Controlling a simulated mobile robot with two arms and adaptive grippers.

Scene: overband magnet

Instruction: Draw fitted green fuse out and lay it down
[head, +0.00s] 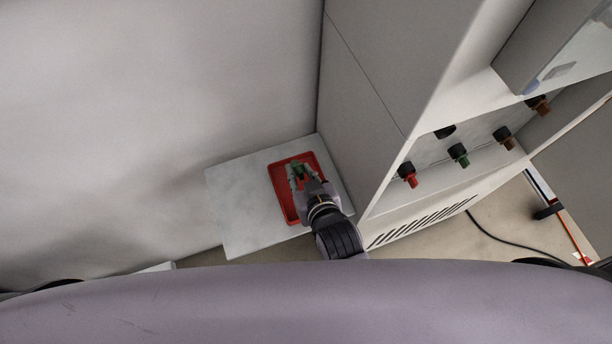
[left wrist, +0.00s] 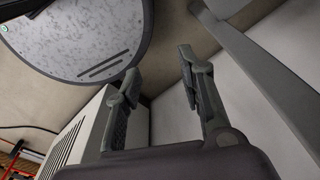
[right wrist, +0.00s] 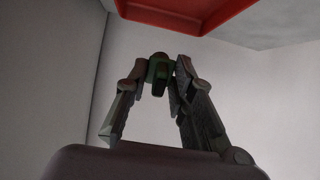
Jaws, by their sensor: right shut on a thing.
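My right gripper (head: 299,172) is over the red tray (head: 279,198), left of the cabinet. It is shut on a green fuse (right wrist: 158,72), seen dark green between the fingertips in the right wrist view; in the head view the gripper mostly covers it. The right wrist view shows the tray (right wrist: 185,22) beyond the fingertips, apart from the fuse. Another green fuse with a black holder (head: 459,155) shows in the cabinet's panel. My left gripper (left wrist: 158,70) is open and empty in the left wrist view and does not show in the head view.
The tray lies on a pale shelf board (head: 232,200) beside the cabinet's side wall (head: 362,90). The tray's near part looks empty.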

